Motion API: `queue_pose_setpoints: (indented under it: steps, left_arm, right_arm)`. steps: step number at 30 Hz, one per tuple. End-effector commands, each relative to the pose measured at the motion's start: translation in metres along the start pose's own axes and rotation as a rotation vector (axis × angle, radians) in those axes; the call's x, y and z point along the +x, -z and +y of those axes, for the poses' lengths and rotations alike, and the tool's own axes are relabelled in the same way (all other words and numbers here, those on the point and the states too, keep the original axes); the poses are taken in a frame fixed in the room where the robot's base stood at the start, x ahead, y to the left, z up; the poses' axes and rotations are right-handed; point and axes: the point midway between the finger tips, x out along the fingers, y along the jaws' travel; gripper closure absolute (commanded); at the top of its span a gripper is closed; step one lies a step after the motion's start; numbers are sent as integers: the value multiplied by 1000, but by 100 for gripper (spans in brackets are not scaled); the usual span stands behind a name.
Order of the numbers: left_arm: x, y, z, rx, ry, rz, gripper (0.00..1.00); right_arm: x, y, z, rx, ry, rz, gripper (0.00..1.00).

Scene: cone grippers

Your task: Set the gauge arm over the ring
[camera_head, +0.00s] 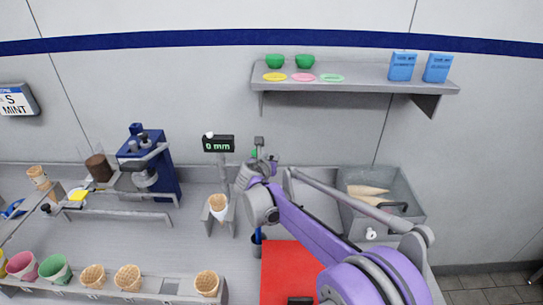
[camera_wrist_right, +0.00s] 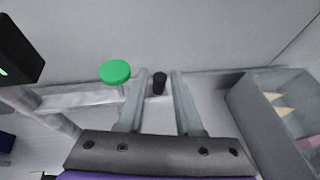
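The gauge (camera_head: 218,144) stands against the back wall with a black display reading 0 mm; its display edge also shows in the right wrist view (camera_wrist_right: 18,55). Below it, a wrapped cone (camera_head: 218,203) stands upright in a holder; the ring itself is hard to make out. A green disc (camera_wrist_right: 115,72) sits on a grey stem, left of my right gripper's fingers. My right gripper (camera_wrist_right: 160,78) is open, and a small black cylinder (camera_wrist_right: 160,83) shows between its fingers, with gaps on both sides. I cannot tell which piece is the gauge arm. My left gripper is not in view.
A blue machine (camera_head: 150,165) stands left of the gauge. A grey bin (camera_head: 405,190) with cones is to the right, and a red mat (camera_head: 285,270) lies in front. A wall shelf (camera_head: 355,84) is above. Cups and cones line the front rack (camera_head: 170,287).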

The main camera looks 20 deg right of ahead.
Motion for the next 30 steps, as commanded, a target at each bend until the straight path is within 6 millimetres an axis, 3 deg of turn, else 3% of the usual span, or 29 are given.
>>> queue_pose_setpoints:
  steps: [6,15,21,30]
  left_arm:
    - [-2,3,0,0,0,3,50]
    - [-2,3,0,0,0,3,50]
    - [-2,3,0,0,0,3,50]
    - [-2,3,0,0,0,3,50]
  right_arm:
    - [20,0,0,1,1,0,66]
    - [23,0,0,0,0,0,66]
    - [22,0,0,0,0,0,100]
    - [22,0,0,1,0,0,100]
